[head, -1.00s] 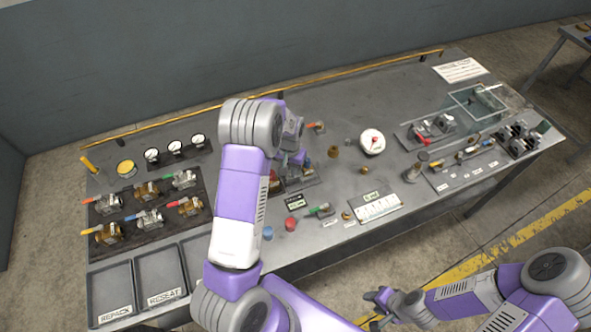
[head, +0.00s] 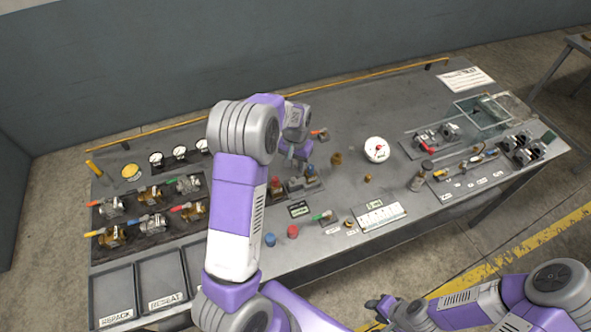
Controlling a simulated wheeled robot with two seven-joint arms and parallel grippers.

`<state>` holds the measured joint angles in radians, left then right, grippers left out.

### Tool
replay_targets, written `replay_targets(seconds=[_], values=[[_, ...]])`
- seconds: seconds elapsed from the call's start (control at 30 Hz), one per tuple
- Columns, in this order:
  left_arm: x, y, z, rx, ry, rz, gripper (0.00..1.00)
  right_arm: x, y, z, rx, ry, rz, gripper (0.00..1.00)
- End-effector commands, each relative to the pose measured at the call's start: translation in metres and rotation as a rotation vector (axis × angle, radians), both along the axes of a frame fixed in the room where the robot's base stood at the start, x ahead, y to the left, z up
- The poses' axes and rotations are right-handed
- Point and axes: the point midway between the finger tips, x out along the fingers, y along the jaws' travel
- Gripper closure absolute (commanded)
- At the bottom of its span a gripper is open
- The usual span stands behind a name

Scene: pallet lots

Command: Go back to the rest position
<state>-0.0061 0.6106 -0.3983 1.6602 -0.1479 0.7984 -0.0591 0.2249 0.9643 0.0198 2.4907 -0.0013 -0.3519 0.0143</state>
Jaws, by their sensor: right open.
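My left arm reaches in over the workbench (head: 360,100). Its gripper (head: 296,154) hangs just behind a small fixture (head: 297,188) with red-topped parts, and its fingers are too small and turned away to tell open from shut. My right gripper (head: 377,309) is open and empty, low at the bottom of the view, in front of the bench's front edge and over the floor.
At the left, a dark tray (head: 100,222) holds several valves with coloured handles. Labelled bins (head: 117,316) stand in front of it. A round gauge (head: 377,149), small caps and a white card (head: 381,217) lie mid-bench. A clear box (head: 484,112) stands at the right.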

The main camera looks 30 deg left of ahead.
Motion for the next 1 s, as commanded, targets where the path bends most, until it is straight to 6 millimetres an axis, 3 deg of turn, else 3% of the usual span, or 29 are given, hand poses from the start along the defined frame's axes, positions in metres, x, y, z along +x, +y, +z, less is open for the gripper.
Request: replay_targets(seconds=[0.13,0.67,0.77,1.0], values=[[0.000,0.000,0.008,0.001,-0.001,0.000,0.67,0.000,0.000,0.000,0.000,0.000,0.000,0.57],[0.000,0.000,0.009,0.001,0.000,0.000,0.67,0.000,0.000,0.001,0.000,0.000,0.000,0.57],[0.000,0.000,0.018,0.001,0.000,0.000,0.67,0.000,0.000,0.010,0.000,0.000,0.000,0.57],[0.000,0.000,0.062,0.001,0.000,0.000,0.67,0.000,0.000,0.053,0.000,0.000,0.000,0.57]])
